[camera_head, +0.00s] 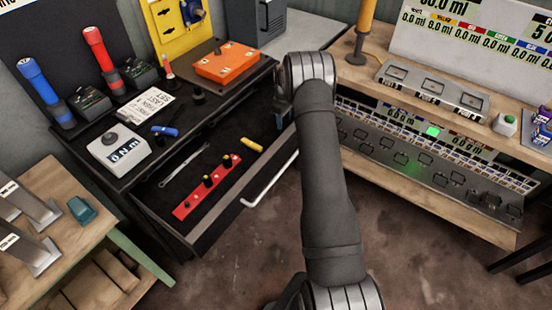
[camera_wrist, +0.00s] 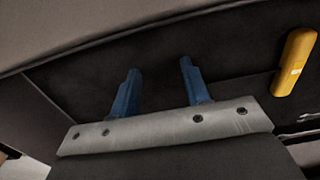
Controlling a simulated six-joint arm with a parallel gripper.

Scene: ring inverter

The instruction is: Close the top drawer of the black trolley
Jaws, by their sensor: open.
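The black trolley (camera_head: 118,170) stands at the left in the head view. Its top drawer (camera_head: 222,221) is pulled out, and a pale bar handle (camera_head: 270,182) runs along its front. In the drawer lie a wrench (camera_head: 184,165), a red strip with several knobs (camera_head: 206,188) and a yellow piece (camera_head: 251,144), which also shows in the wrist view (camera_wrist: 295,62). My gripper (camera_head: 283,108) is mostly hidden by my arm, over the drawer's far right part. In the wrist view its two blue fingers (camera_wrist: 157,82) are apart with nothing between them, against a dark surface.
The trolley top carries an orange box (camera_head: 226,62), a white dial box (camera_head: 118,146) and red and blue handled tools. A wooden bench (camera_head: 345,75) with panels of buttons stands at the right. A wooden table (camera_head: 60,240) is at the lower left. Floor is clear before the drawer.

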